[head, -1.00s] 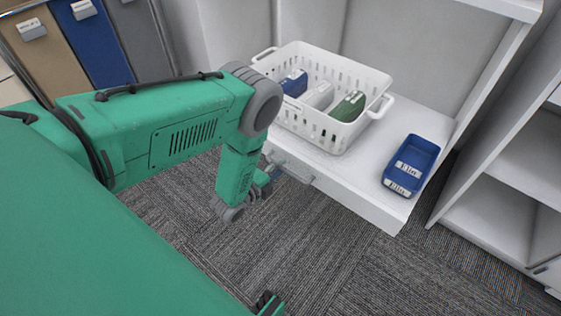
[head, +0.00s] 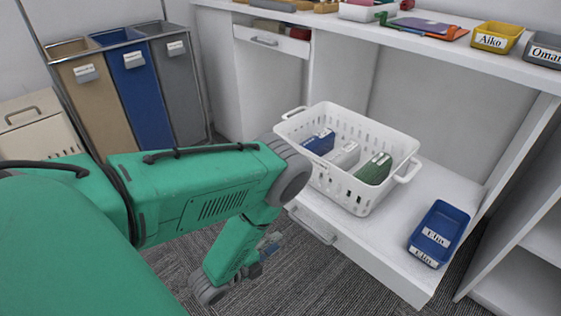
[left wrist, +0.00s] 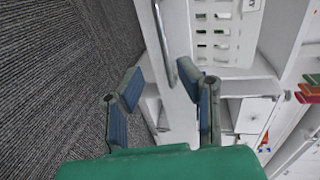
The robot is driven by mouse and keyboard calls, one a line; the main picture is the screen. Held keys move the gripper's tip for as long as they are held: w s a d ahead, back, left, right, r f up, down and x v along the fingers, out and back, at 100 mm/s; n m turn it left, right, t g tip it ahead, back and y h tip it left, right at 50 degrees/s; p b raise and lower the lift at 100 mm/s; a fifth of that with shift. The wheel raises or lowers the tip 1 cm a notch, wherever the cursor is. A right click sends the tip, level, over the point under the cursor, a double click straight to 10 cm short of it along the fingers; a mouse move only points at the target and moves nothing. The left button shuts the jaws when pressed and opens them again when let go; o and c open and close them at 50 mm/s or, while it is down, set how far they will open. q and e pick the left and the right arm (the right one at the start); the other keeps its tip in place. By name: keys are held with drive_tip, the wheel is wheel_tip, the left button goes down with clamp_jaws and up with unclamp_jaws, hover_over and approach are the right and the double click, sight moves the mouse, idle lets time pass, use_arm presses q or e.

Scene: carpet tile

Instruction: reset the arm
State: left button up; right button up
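My left arm, green with grey joints, comes in from the left in the head view and bends down in front of the white shelf unit. My left gripper (head: 268,250) is mostly hidden behind the forearm in the head view. In the left wrist view the left gripper (left wrist: 165,100) shows two blue-padded fingers spread apart with nothing between them. Its fingers are near the front edge and handle of the low shelf. My right gripper is not in view.
A white basket (head: 300,127) with several boxes stands on the low shelf (head: 395,255), beside a blue bin (head: 438,232). Tan, blue and grey waste bins (head: 140,95) stand at the back left. The desktop above holds a yellow bin (head: 497,38). Carpet (head: 310,285) is clear.

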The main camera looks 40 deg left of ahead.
use_arm(q)
drive_tip(key=s+d+r+n+g+p, duration=0.3)
drive_tip(key=s+r+n+g+p, duration=0.2)
drive_tip(key=s+r+n+g, duration=0.2)
drive_tip(key=s+d+r+n+g+y+p, duration=0.1)
drive_tip(key=s+d+r+n+g+p, duration=0.2)
drive_tip(key=s+n, duration=0.8)
wheel_tip(320, 180, up, 4)
drive_tip(key=s+g+p, duration=0.1)
drive_tip(key=g+p, duration=0.1)
drive_tip(key=g, duration=0.3)
drive_tip(key=shift+d+p, duration=0.35)
drive_tip(key=shift+p, duration=0.05)
idle(5.1)
